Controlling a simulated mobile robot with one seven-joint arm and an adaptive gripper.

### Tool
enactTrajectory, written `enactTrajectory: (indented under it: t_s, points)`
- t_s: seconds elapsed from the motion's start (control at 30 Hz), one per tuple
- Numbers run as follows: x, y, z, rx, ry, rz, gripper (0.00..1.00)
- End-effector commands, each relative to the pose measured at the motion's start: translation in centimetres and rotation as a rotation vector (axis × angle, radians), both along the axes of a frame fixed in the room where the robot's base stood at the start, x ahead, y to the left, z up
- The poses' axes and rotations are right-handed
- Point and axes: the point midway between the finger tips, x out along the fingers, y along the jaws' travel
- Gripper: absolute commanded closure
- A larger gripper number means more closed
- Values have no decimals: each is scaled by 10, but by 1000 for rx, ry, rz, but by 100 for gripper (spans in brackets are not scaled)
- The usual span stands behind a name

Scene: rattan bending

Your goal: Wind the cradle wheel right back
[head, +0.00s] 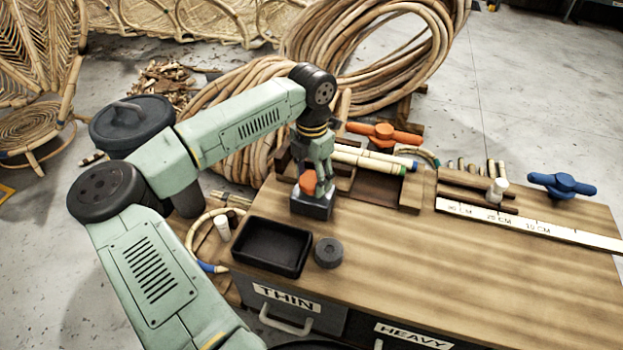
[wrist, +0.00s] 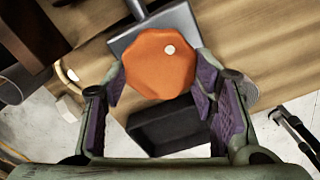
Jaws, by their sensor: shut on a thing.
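An orange many-sided wheel (head: 309,183) sits on top of a dark grey block (head: 312,206) on the wooden bench. My gripper (head: 315,176) comes down over it from above, shut on it. In the wrist view the orange wheel (wrist: 158,66) lies between the purple-padded fingers of my gripper (wrist: 162,82). A pale dot marks its face toward the upper right. The grey block (wrist: 172,27) shows behind it. How far the wheel is wound cannot be told.
A black tray (head: 272,246) and dark round disc (head: 328,252) stand in front of the block. Pale canes (head: 366,162) lie in a wooden holder behind, near an orange handle (head: 384,133). A blue handle (head: 562,185) and ruler strip (head: 530,223) are to the right. The bench's front right is clear.

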Motion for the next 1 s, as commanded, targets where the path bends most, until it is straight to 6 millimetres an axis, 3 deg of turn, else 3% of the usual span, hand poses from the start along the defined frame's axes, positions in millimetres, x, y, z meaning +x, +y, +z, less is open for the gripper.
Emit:
enactTrajectory:
  t_s: [0.6,1.0]
  points:
    - [-1,-2,-1,3,-1,571,76]
    - [-1,-3,-1,2,0,809,76]
